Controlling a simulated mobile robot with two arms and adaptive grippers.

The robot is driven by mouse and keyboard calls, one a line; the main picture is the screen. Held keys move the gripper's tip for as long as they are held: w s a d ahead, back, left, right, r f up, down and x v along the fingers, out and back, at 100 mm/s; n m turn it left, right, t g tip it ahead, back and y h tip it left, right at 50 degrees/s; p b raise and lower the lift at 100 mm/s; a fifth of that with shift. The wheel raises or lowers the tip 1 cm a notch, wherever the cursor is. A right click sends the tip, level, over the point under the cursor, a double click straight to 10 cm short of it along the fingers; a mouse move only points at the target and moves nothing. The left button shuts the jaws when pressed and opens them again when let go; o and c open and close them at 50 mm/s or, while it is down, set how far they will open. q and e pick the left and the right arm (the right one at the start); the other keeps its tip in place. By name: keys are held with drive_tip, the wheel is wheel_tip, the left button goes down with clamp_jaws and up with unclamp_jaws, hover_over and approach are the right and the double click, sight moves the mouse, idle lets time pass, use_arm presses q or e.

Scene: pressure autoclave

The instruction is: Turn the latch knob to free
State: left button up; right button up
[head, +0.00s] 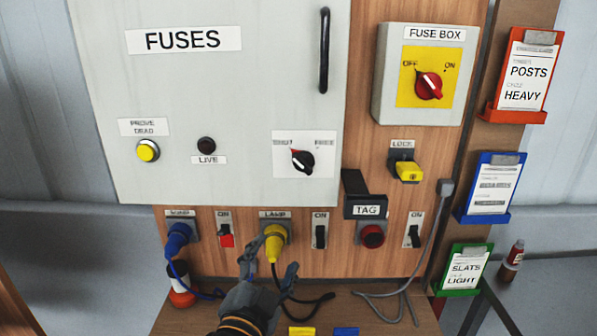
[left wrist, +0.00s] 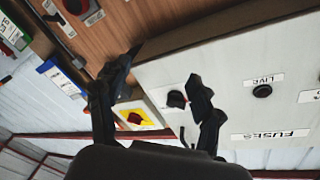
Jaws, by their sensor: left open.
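The latch knob (head: 302,160) is a small black rotary knob with a red mark. It sits on a white label plate at the lower right of the grey FUSES door (head: 240,95); the small print is too blurred to read. In the left wrist view the knob (left wrist: 176,100) shows between the fingers, some way beyond them. My left gripper (head: 269,264) is open and empty, below the door in front of the yellow LAMP plug (head: 275,240). Its fingers (left wrist: 163,75) are spread in the left wrist view. My right gripper is not in view.
A black door handle (head: 325,50) stands above the knob. The FUSE BOX (head: 418,75) with a red switch and a yellow LOCK (head: 408,171) are to the right. Plugs, switches and cables line the lower board above a wooden shelf (head: 375,315).

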sight(302, 166)
use_arm(q)
drive_tip(key=s+d+r+m+t+h, duration=0.1)
drive_tip(key=s+r+m+t, duration=0.2)
drive_tip(key=r, duration=0.7)
drive_tip(key=shift+n, duration=0.8)
drive_tip(key=p+x, duration=0.1)
drive_tip(key=x, duration=0.3)
drive_tip(key=p+x, duration=0.1)
drive_tip(key=x, duration=0.2)
drive_tip(key=p+x, duration=0.1)
drive_tip(key=x, duration=0.3)
drive_tip(key=shift+w+d+r+p, duration=0.15)
drive_tip(key=shift+d+r+p, duration=0.1)
drive_tip(key=shift+d+p, duration=0.2)
drive_tip(key=shift+w+d, duration=0.2)
drive_tip(key=shift+w, duration=0.3)
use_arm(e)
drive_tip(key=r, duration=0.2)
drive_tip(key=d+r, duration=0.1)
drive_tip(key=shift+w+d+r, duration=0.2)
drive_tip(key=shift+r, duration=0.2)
use_arm(q)
drive_tip(key=c, duration=1.1)
drive_tip(key=shift+r, duration=0.1)
drive_tip(key=shift+c, duration=0.2)
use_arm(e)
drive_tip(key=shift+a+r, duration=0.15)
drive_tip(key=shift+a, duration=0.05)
